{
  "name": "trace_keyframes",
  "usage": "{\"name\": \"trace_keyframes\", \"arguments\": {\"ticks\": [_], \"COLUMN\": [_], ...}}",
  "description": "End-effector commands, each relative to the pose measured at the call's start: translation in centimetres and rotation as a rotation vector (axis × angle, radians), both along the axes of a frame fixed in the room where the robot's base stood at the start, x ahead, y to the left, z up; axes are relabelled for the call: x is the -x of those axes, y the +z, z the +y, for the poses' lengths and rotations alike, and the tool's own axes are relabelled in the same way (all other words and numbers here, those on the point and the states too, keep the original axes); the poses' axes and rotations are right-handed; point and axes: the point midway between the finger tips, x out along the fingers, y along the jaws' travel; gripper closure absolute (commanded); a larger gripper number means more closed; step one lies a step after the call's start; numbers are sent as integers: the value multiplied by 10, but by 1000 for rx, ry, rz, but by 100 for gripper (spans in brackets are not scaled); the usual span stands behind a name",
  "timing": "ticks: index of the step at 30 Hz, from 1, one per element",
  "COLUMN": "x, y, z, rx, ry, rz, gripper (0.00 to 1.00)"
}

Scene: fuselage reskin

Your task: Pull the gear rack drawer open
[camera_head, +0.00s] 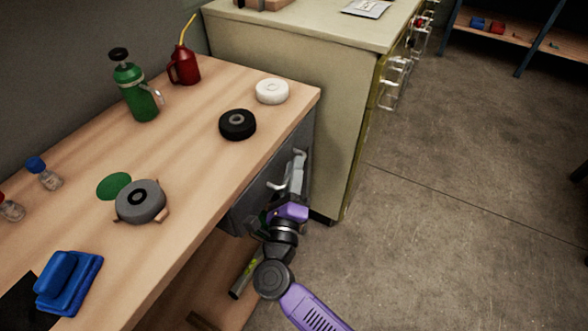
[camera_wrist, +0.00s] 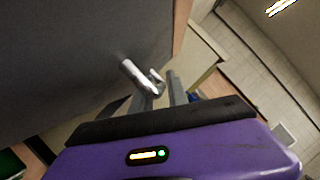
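The grey drawer (camera_head: 262,187) sits under the right end of the wooden workbench, and its front looks flush with the unit. A pale metal handle (camera_head: 295,172) stands out from that front. In the wrist view the handle (camera_wrist: 138,76) is close ahead of my gripper (camera_wrist: 160,92), against the dark grey drawer front (camera_wrist: 75,60). The fingers look apart, with a gap between them. The handle lies at or just beyond the left fingertip; whether they touch, I cannot tell. In the head view my gripper (camera_head: 283,195) is at the handle's lower end, its fingertips partly hidden.
The workbench top (camera_head: 200,130) holds a black roll (camera_head: 237,125), a white roll (camera_head: 272,91), a grey roll (camera_head: 140,201), a green bottle (camera_head: 138,95) and a red oil can (camera_head: 185,68). A beige cabinet (camera_head: 300,85) stands just beyond. The floor (camera_head: 420,250) on the right is clear.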

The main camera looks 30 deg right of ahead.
Motion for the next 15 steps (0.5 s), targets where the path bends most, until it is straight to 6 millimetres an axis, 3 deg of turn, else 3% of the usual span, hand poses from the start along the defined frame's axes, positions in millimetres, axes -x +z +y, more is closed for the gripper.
{"name": "trace_keyframes", "arguments": {"ticks": [2,4,5,15], "x": [0,0,0,0], "y": [0,0,0,0], "z": [0,0,0,0], "rx": [0,0,0,0], "ry": [0,0,0,0], "rz": [0,0,0,0], "gripper": [84,98,100,100]}}
